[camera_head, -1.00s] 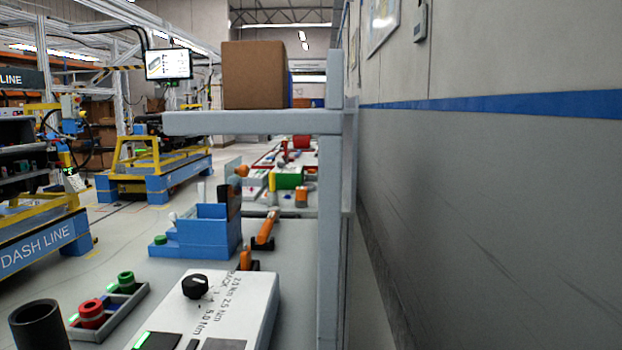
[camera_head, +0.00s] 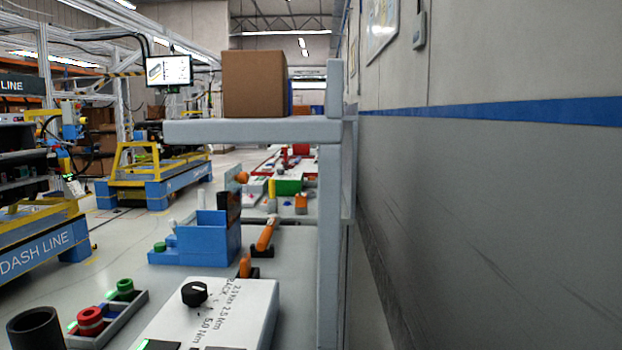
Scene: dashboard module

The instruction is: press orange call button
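I cannot make out an orange call button with certainty. Several orange things show on the bench: an orange-handled tool (camera_head: 265,235) in the middle, a second orange piece (camera_head: 245,266) nearer, and a small orange block (camera_head: 301,203) farther back. An orange round piece (camera_head: 242,177) shows above the blue bin. A red round button-like piece (camera_head: 90,320) and a green one (camera_head: 124,289) stand in a grey tray at the lower left. My gripper is not in view.
A white box with a black knob (camera_head: 195,294) stands at the front, beside a black cylinder (camera_head: 35,330). A blue bin (camera_head: 207,240) stands behind. A grey shelf (camera_head: 250,131) bearing a brown carton (camera_head: 254,85) juts over the bench. A grey wall (camera_head: 490,190) closes the right.

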